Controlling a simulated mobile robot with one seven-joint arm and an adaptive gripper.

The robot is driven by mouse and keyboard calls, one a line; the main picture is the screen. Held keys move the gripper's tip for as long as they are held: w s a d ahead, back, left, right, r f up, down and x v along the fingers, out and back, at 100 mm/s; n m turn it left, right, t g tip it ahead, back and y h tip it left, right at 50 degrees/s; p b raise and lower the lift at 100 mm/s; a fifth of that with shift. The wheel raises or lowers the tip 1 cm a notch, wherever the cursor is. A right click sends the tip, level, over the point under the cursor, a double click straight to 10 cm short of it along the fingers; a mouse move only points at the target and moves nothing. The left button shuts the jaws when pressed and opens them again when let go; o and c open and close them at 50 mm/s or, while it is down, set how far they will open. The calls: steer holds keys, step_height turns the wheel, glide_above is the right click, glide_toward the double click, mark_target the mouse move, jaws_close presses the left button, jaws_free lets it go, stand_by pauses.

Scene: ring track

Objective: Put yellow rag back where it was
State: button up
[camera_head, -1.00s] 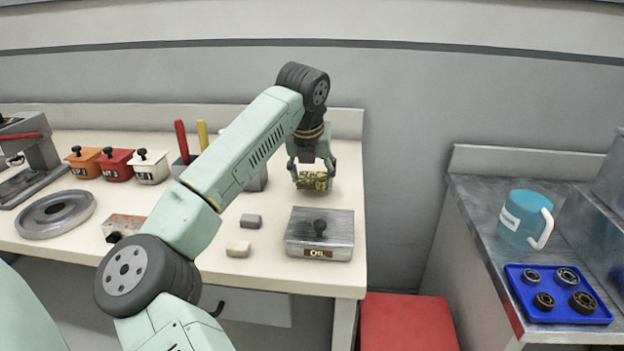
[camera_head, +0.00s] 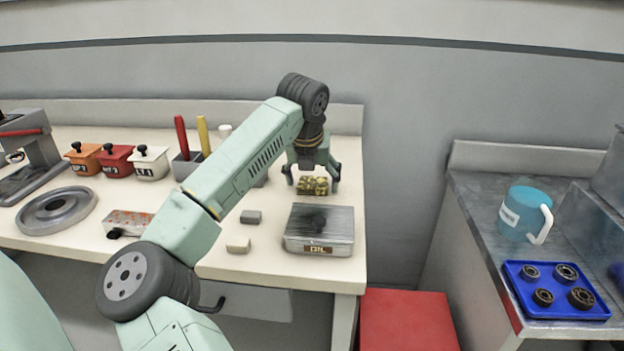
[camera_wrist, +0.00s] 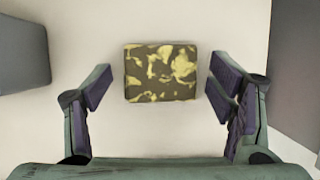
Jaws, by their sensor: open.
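The yellow rag (camera_head: 312,185) is a small folded block with yellow and dark olive patches. It lies on the cream workbench (camera_head: 180,262), near its right end, behind the grey metal box with a dark knob (camera_head: 320,230). In the wrist view the rag (camera_wrist: 161,73) lies flat on the bench top between the fingers. My gripper (camera_head: 312,178) is open above the rag, pointing down. In the wrist view my gripper (camera_wrist: 158,92) has a finger on each side of the rag, with a gap to both.
Lidded pots (camera_head: 117,161) and a holder with red and yellow handles (camera_head: 186,165) stand farther left. A side counter holds a blue tray (camera_head: 570,313) and a teal mug (camera_head: 525,214).

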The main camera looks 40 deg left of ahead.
steer(key=b+v, duration=0.1)
steer(key=v, duration=1.1)
steer(key=shift+r, duration=0.15)
